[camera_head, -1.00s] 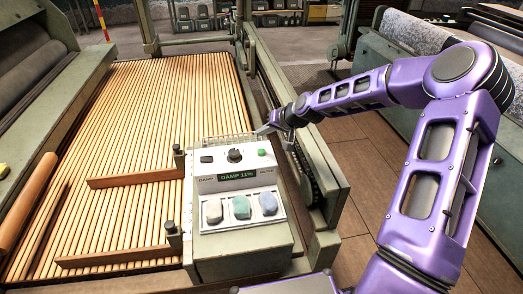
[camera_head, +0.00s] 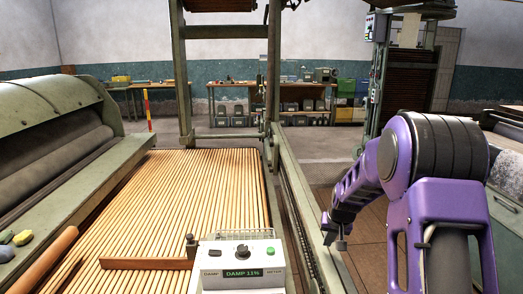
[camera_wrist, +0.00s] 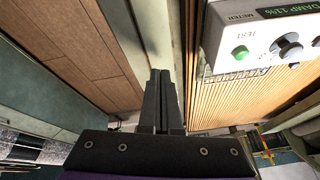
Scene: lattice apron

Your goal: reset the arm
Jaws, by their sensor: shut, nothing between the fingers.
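My purple arm stands at the right of the head view. My gripper (camera_head: 340,240) hangs beside the machine's right side rail, to the right of the damp meter (camera_head: 241,262). In the wrist view my gripper (camera_wrist: 161,100) shows its two dark fingers pressed together with nothing between them. The damp meter shows in the wrist view (camera_wrist: 225,45) at upper right, with a green button, a dark knob and the reading "DAMP 11%". The gripper is apart from it.
The slatted wooden lattice (camera_head: 195,190) fills the machine bed at left, with a wooden bar (camera_head: 145,263) across it. A green-grey roller machine (camera_head: 50,130) stands at far left. Brown floor (camera_head: 370,225) lies right of the rail. Shelves (camera_head: 275,100) line the back.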

